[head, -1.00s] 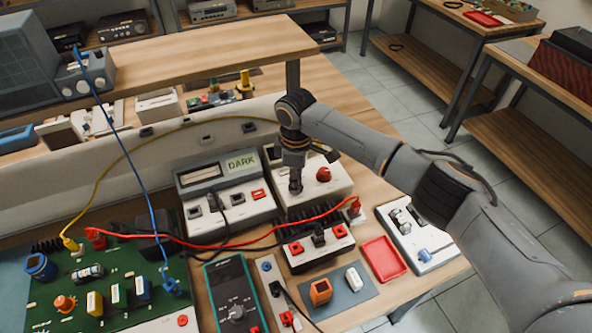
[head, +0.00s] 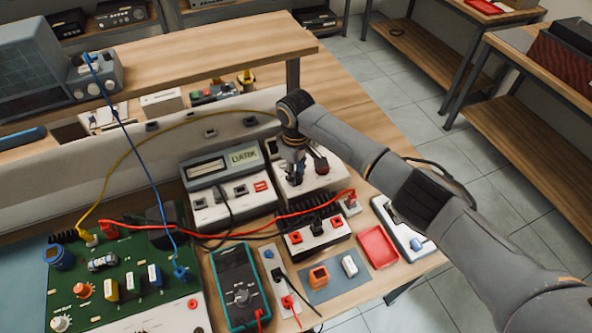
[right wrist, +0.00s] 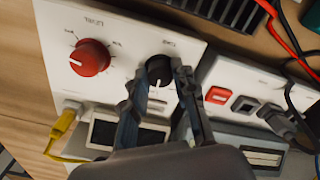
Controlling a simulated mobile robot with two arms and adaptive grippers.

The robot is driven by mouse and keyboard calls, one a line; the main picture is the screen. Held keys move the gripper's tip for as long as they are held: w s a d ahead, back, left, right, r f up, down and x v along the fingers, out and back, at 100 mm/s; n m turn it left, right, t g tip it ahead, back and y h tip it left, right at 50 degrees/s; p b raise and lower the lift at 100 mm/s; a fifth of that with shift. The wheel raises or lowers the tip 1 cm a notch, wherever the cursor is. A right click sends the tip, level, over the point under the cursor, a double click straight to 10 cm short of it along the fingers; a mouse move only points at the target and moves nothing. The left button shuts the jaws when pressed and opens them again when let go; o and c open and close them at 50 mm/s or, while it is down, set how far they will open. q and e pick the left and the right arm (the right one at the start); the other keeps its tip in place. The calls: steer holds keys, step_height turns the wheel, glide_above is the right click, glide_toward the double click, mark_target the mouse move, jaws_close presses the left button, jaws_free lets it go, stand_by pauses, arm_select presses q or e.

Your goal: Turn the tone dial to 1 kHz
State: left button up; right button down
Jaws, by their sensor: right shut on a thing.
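The tone dial (right wrist: 158,68) is a black knob on a white panel, under small lettering, in the right wrist view. My right gripper (right wrist: 158,84) has its two fingers on either side of the dial and is shut on it. A pale pointer mark shows on the dial, but I cannot read its setting. In the head view the white tone unit (head: 338,173) stands at the back right of the bench, with my right gripper (head: 294,178) pointing down onto it. The gripper hides the dial there. My left gripper is not in view.
A red level knob (right wrist: 90,57) sits beside the dial, and a yellow plug (right wrist: 64,120) is in the panel. A meter unit (head: 205,172) with a display stands left of the tone unit. A red cable (head: 285,215) runs in front. A red tray (head: 378,247) lies nearer.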

steer(key=c, duration=1.1)
jaws_free()
steer(key=shift+o, duration=0.2)
step_height(320, 180, up, 12)
steer(key=shift+s+f, duration=0.1)
